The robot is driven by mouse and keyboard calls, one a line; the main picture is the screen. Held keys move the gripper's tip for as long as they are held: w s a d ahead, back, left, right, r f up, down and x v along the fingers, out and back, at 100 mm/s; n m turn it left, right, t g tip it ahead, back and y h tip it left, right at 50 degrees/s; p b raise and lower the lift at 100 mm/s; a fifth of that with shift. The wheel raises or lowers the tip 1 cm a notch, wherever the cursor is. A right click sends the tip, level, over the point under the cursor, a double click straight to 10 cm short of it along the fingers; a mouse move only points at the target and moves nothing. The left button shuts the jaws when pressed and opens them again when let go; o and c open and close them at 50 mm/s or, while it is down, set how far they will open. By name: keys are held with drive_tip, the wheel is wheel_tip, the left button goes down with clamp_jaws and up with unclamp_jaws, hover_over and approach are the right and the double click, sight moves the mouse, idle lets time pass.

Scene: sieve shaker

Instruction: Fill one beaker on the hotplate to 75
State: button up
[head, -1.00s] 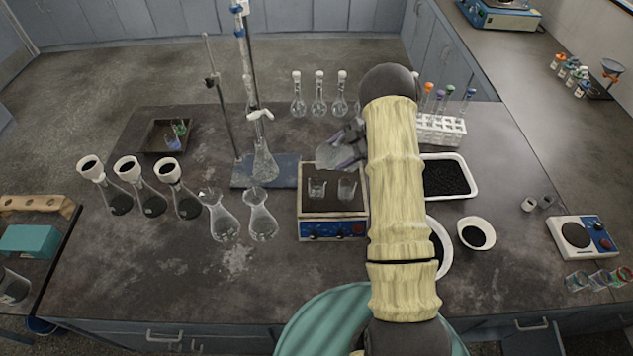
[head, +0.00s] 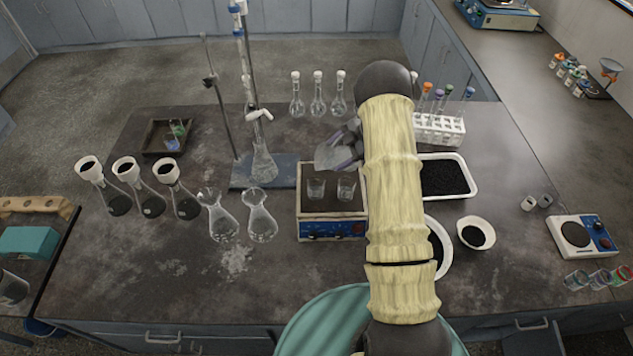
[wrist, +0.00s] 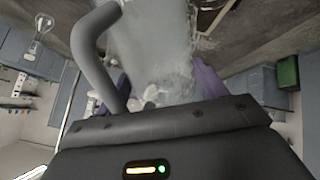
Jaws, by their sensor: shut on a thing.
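Two small clear glass beakers stand side by side on the hotplate (head: 332,229) in the head view, the left beaker (head: 316,188) and the right beaker (head: 346,188). The level inside each is too small to read. My gripper (head: 352,142) is behind and above the hotplate, partly hidden by my arm. It is shut on a translucent grey vessel (head: 331,158), which looks tilted with its wide end to the left, above the back of the hotplate. In the wrist view the vessel (wrist: 155,45) fills the middle, between the purple fingers, with a grey curved bar beside it. Its contents are unclear.
A burette stand with a flask (head: 263,165) is left of the hotplate. Two empty-looking flasks (head: 262,222) stand at its front left. A white tray of black grains (head: 462,162) and a test tube rack (head: 440,130) are to the right.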

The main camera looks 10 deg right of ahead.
drive_tip(key=shift+w+f, duration=0.1)
drive_tip(key=shift+w, duration=0.15)
drive_tip(key=shift+s+a, duration=0.1)
drive_tip(key=shift+s, duration=0.3)
drive_tip(key=shift+w+d, duration=0.25)
drive_tip(key=shift+w, duration=0.05)
drive_tip(key=shift+s+a, duration=0.25)
drive_tip(key=shift+a, duration=0.05)
drive_tip(key=shift+w+b, duration=0.25)
drive_tip(key=shift+b, duration=0.05)
drive_tip(key=shift+s+h, duration=0.2)
drive_tip(key=shift+h, duration=0.1)
drive_tip(key=shift+w+d, duration=0.1)
drive_tip(key=shift+w, duration=0.1)
drive_tip(key=shift+s, duration=0.1)
